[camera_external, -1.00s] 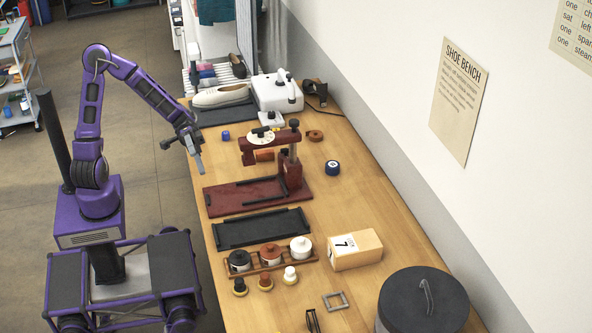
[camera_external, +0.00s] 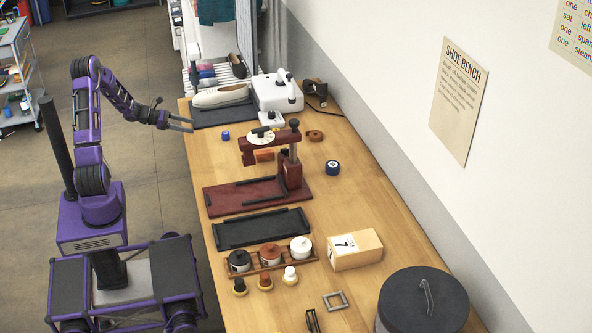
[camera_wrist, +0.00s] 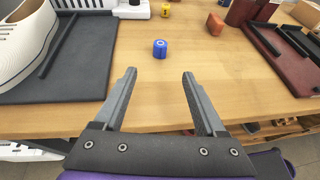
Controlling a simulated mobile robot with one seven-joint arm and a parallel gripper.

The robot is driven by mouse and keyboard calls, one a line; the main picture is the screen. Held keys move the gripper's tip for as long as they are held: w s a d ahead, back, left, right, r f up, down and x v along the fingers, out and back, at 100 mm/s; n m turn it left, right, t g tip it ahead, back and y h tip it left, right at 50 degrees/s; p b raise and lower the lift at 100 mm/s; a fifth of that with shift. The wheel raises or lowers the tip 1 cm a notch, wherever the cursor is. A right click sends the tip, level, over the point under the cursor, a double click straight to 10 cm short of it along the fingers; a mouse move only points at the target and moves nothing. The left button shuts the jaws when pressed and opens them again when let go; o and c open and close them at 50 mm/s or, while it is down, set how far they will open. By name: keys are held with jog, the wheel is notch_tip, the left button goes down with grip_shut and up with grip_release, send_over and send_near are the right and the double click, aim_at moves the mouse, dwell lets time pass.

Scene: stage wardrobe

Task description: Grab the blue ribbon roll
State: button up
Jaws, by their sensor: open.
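Two blue round things stand on the wooden bench. A small blue cylinder (camera_external: 225,135) is near the left edge, beside the dark shoe mat; in the wrist view it (camera_wrist: 160,49) stands upright with a pale mark on top. A larger dark blue roll (camera_external: 332,167) with a pale top lies farther right, beyond the dark red stand. I cannot tell for sure which is the ribbon roll. My gripper (camera_external: 193,125) is open and empty at the bench's left edge. In the wrist view the small blue cylinder shows ahead, between and beyond the fingertips (camera_wrist: 160,72).
A white shoe (camera_external: 220,96) on a dark mat (camera_external: 212,117) is at the wrist view's left. The dark red stand (camera_external: 240,199) and an orange block (camera_external: 264,156) are to the right. A brown roll (camera_external: 315,136) lies behind. Bare wood surrounds the small blue cylinder.

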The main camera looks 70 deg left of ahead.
jog(key=b, duration=0.1)
send_near(226, 132)
jog(key=w+f, duration=0.1)
jog(key=w+d+f, duration=0.1)
jog(key=w, duration=0.1)
jog(key=shift+w+f, duration=0.15)
jog(key=shift+f, duration=0.25)
jog(key=shift+r+b+x, duration=0.15)
jog(key=shift+b+x, duration=0.05)
jog(key=shift+x, duration=1.3)
jog(key=shift+r+b+x, duration=0.1)
jog(key=shift+b+x, duration=0.1)
jog(key=shift+x, duration=1.35)
jog(key=shift+a, duration=0.1)
grip_shut()
